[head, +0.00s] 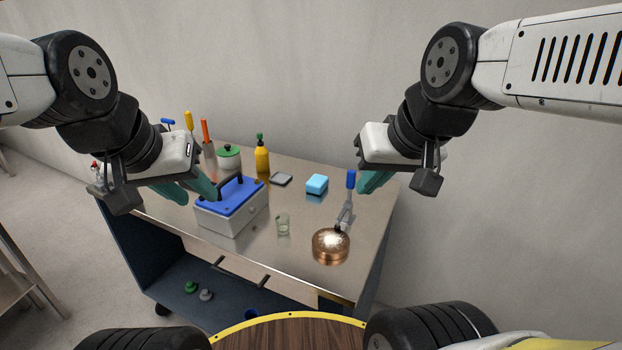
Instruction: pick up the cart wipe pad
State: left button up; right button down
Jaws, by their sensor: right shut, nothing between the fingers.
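A light blue block-shaped pad (317,183), which looks like the wipe pad, lies on the metal cart top (300,215) right of centre. My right gripper (367,186) is shut and empty, to the right of the pad and apart from it, above the cart's right side. My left gripper (196,194) is open with its teal fingers apart, beside the left side of a white box with a blue lid. I cannot tell whether it touches the box.
The blue-lidded box (231,212) has a black handle. A grey flat piece (281,179), yellow bottle (262,158), green-lidded pot (229,158), glass (283,224), copper pan (331,245) and blue-handled tool (349,190) stand around the pad.

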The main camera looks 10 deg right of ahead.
aim_at(317, 184)
jog(key=i+j+z, duration=0.15)
jog(key=j, duration=0.15)
jog(key=i+j+z, duration=0.1)
jog(key=j, duration=0.25)
jog(key=i+j+z, duration=0.15)
jog(key=j, duration=0.2)
jog(key=i+j+z, duration=0.1)
jog(key=j, duration=0.25)
